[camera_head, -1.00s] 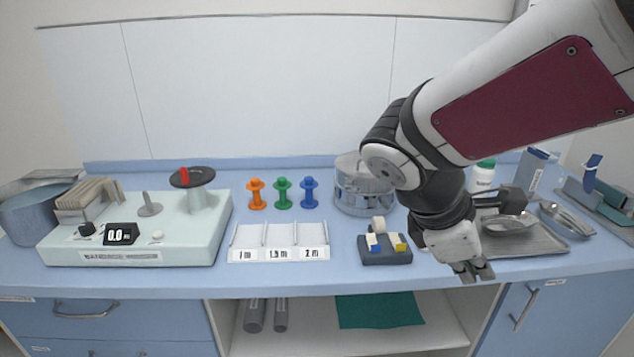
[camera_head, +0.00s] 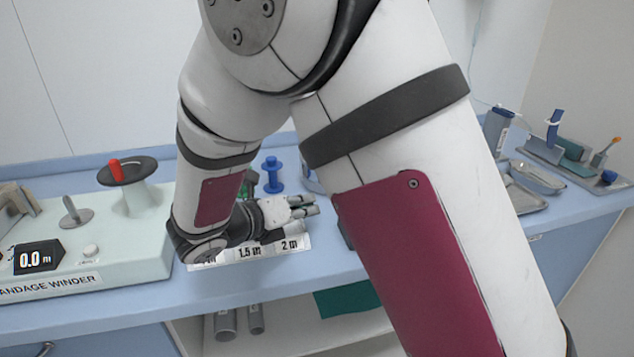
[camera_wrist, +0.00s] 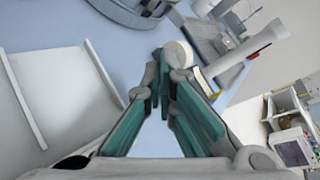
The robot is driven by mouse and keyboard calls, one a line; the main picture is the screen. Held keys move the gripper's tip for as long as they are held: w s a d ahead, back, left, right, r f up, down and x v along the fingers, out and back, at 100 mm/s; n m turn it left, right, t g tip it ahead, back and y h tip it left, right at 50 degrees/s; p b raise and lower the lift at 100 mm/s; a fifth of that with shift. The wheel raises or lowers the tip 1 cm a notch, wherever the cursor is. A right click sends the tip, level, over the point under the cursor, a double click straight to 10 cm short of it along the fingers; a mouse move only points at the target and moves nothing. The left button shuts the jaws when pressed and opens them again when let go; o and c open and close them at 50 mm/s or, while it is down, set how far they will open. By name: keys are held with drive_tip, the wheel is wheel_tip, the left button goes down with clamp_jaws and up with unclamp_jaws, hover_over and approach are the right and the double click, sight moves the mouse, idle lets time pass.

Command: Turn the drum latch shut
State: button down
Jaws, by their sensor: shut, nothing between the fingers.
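The metal drum is mostly hidden behind my arm in the head view; only a sliver of its side (camera_head: 311,181) shows. In the wrist view the lower part of the drum (camera_wrist: 118,12) is at the top edge, cut off by the frame. A small fitting on its side shows there, but I cannot tell whether it is the latch or how it is turned. My gripper (camera_head: 308,205) is shut and empty, pointing right above the labelled tray. Its teal-padded fingers (camera_wrist: 163,75) meet in the wrist view, apart from the drum.
The white tray (camera_head: 228,258) with length labels lies under my gripper. A blue spool (camera_head: 272,176) stands behind it. The bandage winder (camera_head: 110,255) is at left. A white roll (camera_wrist: 180,54) lies beyond my fingertips. Metal trays (camera_head: 536,178) are at right.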

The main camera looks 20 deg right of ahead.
idle(0.3)
drive_tip(key=b+x, duration=0.1)
drive_tip(key=x, duration=0.8)
drive_tip(key=shift+d, duration=0.15)
drive_tip(key=shift+w+a+r, duration=0.15)
drive_tip(key=shift+w+r, duration=0.3)
drive_tip(key=shift+r, duration=0.05)
drive_tip(key=shift+w+a+r, duration=0.2)
drive_tip(key=shift+w+r, duration=0.25)
drive_tip(key=shift+r, duration=0.1)
drive_tip(key=shift+w+a+r, duration=0.25)
drive_tip(key=shift+r, duration=0.2)
